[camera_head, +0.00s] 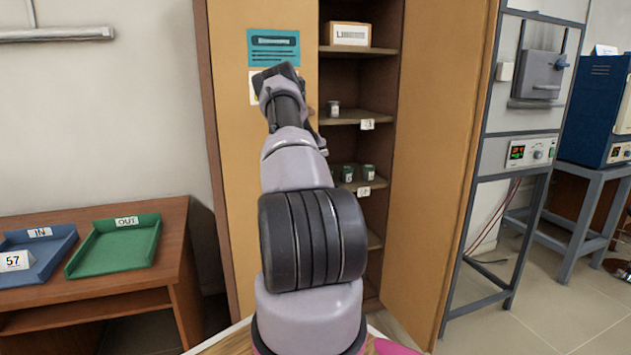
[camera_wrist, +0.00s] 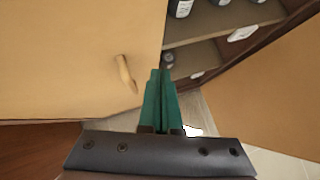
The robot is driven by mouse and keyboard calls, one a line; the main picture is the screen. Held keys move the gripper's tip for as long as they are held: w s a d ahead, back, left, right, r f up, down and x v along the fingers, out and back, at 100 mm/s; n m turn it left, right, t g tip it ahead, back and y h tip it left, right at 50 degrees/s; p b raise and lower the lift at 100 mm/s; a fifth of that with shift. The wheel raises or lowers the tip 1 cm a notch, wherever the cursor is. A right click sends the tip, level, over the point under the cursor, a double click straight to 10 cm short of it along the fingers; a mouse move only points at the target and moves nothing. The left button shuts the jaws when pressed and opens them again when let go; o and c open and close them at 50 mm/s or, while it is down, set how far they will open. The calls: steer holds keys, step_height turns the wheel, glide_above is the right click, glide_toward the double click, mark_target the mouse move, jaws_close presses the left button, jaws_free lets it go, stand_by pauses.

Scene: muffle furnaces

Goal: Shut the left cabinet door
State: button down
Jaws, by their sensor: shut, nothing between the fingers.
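The left cabinet door (camera_head: 236,160) is a tan panel with a blue poster, covering the left half of the tall cabinet. It looks shut or nearly so; I cannot tell whether it sits flush. In the wrist view the door (camera_wrist: 60,60) fills the left side, with its wooden handle (camera_wrist: 126,73) near the free edge. My gripper (camera_wrist: 161,74) has its green fingers together and empty, right of the handle and by the door's free edge. Touch with the door cannot be told. In the head view my arm hides the fingers and part of the door.
The right cabinet door (camera_head: 436,150) stands wide open. Shelves (camera_head: 350,118) between the doors hold a box and small jars. A desk (camera_head: 165,275) with a blue tray (camera_head: 40,262) and green tray (camera_head: 112,250) stands left. A metal furnace stand (camera_head: 490,180) stands right.

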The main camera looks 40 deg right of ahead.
steer(key=s+a+r, duration=0.2)
steer(key=s+r, duration=0.3)
steer(key=shift+s+a+r, duration=0.2)
steer(key=shift+s+r, duration=0.2)
